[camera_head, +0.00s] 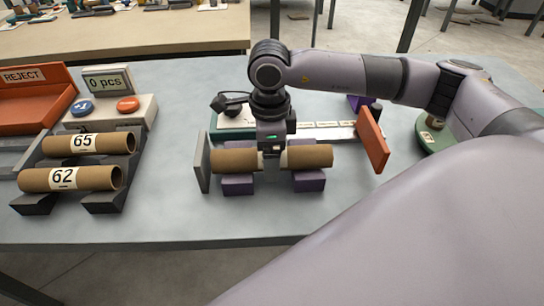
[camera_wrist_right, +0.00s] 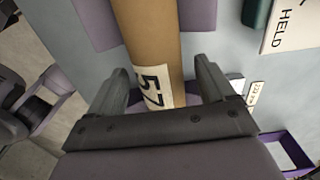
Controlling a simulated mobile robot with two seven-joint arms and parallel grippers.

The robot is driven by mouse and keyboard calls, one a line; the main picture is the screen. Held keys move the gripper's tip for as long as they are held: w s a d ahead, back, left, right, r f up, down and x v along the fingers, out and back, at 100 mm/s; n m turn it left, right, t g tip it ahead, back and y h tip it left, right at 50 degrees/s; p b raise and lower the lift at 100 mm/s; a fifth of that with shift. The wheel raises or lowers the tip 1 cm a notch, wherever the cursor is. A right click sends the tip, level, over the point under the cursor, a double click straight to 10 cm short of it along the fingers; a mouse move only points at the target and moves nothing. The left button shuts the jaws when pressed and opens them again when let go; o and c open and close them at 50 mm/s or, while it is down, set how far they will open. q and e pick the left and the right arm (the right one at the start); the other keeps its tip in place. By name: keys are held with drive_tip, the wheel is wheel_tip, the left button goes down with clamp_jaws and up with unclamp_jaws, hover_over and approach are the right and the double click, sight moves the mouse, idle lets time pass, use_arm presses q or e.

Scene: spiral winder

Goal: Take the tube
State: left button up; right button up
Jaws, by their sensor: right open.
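A brown cardboard tube (camera_head: 235,161) lies level across two purple supports (camera_head: 238,185) on the grey table in the head view. In the right wrist view the tube (camera_wrist_right: 152,38) has a white label that looks like 57. My right gripper (camera_head: 273,158) comes down from above at the tube's middle and hides that part. In the wrist view its two fingers (camera_wrist_right: 162,78) stand apart, one on each side of the tube, with gaps visible. It is open. My left gripper is not in view.
A grey plate (camera_head: 203,162) stands at the tube's left end and an orange plate (camera_head: 372,140) beyond its right end. Tubes marked 65 (camera_head: 88,144) and 62 (camera_head: 72,178) lie on a rack at left, near an orange REJECT bin (camera_head: 35,100). The table's front strip is clear.

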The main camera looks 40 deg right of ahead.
drive_tip(key=c, duration=1.2)
drive_tip(key=shift+o, duration=0.2)
